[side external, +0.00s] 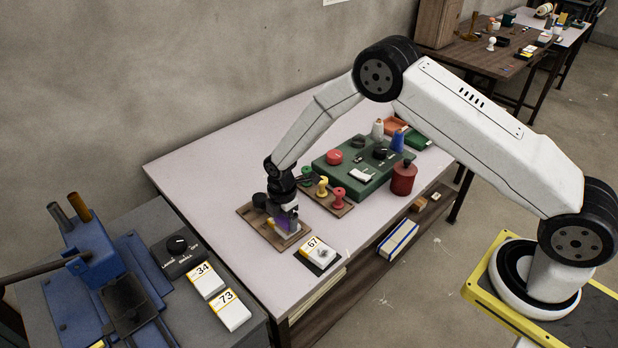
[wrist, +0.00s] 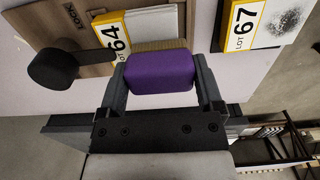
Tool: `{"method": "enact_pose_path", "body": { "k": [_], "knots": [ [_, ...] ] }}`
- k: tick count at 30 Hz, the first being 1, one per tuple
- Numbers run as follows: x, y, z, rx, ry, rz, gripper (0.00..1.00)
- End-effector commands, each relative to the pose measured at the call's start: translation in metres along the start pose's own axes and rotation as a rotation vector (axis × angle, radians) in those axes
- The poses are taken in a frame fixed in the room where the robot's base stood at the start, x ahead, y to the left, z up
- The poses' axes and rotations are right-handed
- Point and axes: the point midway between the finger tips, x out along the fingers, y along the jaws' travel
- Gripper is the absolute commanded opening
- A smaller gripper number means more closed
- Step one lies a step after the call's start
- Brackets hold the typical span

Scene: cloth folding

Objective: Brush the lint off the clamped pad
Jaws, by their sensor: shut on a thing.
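My gripper (wrist: 161,82) is shut on the sides of a purple-handled brush (wrist: 160,72); tan bristles show beyond the handle. In the side view my gripper (side external: 285,222) is low over the wooden board (side external: 249,213) and hides much of it. A white pad with a yellow "LOT 64" label (wrist: 113,33) lies on this board, partly hidden behind the brush. A black knobbed lever (wrist: 57,70) reaches toward that pad. I cannot tell whether the bristles touch it. The "LOT 67" pad (wrist: 262,22) lies to the right, with grey specks on its white top.
A green box (side external: 350,172) with controls, a small board with spools (side external: 327,195) and a red canister (side external: 403,178) stand behind and right of my gripper. Pads labelled 34 (side external: 206,281) and 73 (side external: 231,311) lie on the left bench. The table's left part is clear.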

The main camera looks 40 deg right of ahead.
Motion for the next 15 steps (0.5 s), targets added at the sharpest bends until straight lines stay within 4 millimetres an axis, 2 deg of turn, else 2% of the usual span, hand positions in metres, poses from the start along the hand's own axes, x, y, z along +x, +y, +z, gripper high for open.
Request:
{"method": "enact_pose_path", "body": {
  "k": [11, 13, 15],
  "knots": [
    [0.000, -0.001, 0.036, 0.002, -0.001, -0.002, 0.38],
    [-0.005, 0.000, 0.035, -0.001, 0.000, 0.001, 0.38],
    [-0.022, 0.000, 0.035, -0.001, 0.000, 0.004, 0.38]
  ]
}}
